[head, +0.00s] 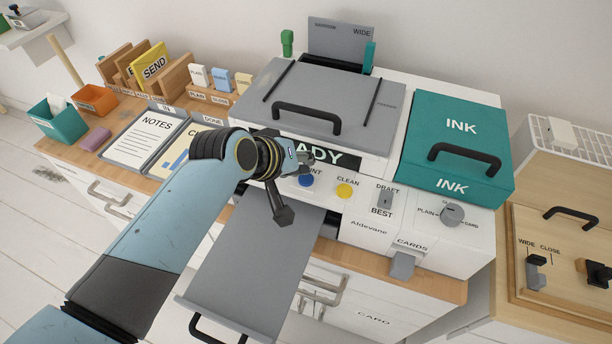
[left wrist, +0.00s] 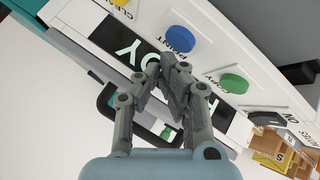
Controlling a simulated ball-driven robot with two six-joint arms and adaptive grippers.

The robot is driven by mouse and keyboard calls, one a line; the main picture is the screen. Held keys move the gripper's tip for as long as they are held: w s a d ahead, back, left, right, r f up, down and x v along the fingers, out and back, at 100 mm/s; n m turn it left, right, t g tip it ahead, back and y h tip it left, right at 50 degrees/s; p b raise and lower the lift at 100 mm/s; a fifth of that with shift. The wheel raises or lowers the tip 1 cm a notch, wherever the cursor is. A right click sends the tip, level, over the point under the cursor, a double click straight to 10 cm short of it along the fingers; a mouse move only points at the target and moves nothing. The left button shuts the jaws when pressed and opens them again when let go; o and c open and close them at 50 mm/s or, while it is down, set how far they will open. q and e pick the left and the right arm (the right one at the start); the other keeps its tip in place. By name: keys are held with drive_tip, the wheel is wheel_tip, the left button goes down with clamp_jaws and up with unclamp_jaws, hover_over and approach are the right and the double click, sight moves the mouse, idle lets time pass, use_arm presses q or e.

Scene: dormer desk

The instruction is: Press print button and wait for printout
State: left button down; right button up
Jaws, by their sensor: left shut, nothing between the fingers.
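The white printer (head: 365,215) has a front panel with a blue PRINT button (head: 306,180), partly covered by my arm in the head view. The PRINT button also shows in the left wrist view (left wrist: 180,39), apart from my fingers, with the green COPY button (left wrist: 233,83) beside it. My left gripper (head: 284,216) is shut and empty, its fingers pointing down near the button panel. Its fingertips also show in the left wrist view (left wrist: 172,76). Whether they touch the panel is unclear. The display (head: 330,157) shows "ADY", the rest hidden. The grey output tray (head: 250,270) shows no paper. My right gripper is not in view.
A yellow CLEAN button (head: 344,191), a DRAFT/BEST switch (head: 385,200) and a round knob (head: 452,214) sit right of PRINT. A teal INK cover (head: 460,130) stands at right. A NOTES tray (head: 145,138) and folders (head: 150,65) lie left.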

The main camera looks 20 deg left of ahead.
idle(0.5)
use_arm(q)
drive_tip(key=shift+f, duration=0.2)
drive_tip(key=shift+f, duration=0.2)
